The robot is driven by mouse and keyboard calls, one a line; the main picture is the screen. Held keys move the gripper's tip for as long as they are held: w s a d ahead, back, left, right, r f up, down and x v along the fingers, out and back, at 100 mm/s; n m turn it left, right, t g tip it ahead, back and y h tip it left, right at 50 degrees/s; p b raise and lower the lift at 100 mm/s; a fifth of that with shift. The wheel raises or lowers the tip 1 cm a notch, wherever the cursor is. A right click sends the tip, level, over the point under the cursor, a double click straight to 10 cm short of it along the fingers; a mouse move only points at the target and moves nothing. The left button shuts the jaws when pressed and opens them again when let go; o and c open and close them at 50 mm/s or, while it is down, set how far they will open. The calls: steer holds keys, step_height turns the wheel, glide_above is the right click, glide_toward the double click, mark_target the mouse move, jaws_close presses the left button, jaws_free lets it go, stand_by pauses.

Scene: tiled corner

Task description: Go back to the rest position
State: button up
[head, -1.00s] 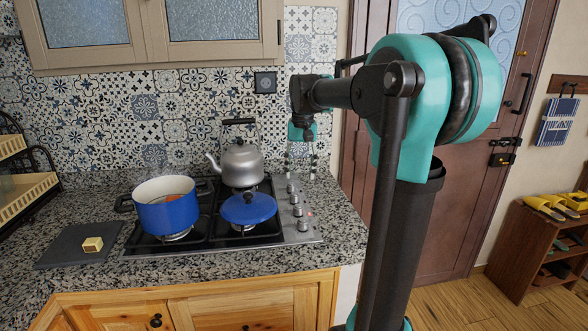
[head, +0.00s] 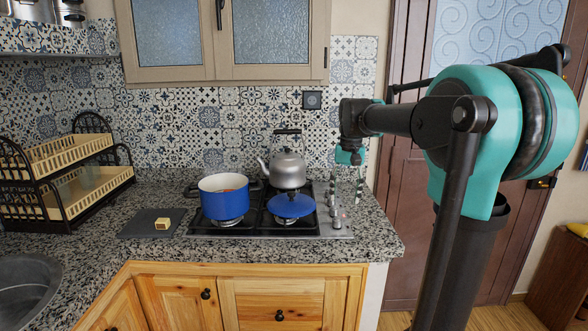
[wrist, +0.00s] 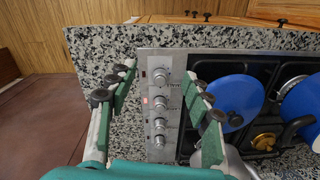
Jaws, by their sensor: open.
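My gripper (wrist: 156,90) is open and empty in the wrist view, pointing down above the right edge of the stove (wrist: 160,125) and its row of knobs. In the head view my gripper (head: 358,185) hangs at the right end of the stove (head: 255,230), partly hidden at this size. My teal and black arm fills the right side of the head view.
A blue pot (head: 224,203), a blue lid (head: 291,206) and a grey kettle (head: 288,168) stand on the stove. A yellowish block (head: 162,223) lies on a dark board (head: 140,226). A dish rack (head: 75,180) and sink (head: 25,285) are at the left. A door stands behind my arm.

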steer(key=s+d+f+n+t, duration=0.1)
steer(key=s+f+t, duration=0.1)
steer(key=s+f, duration=0.9)
steer(key=s+d+f+n+t, duration=0.1)
steer(key=s+d+f+t, duration=0.1)
steer(key=s+f, duration=0.9)
step_height(320, 180, down, 3)
steer(key=shift+s+d+r, duration=0.2)
steer(key=shift+d, duration=0.05)
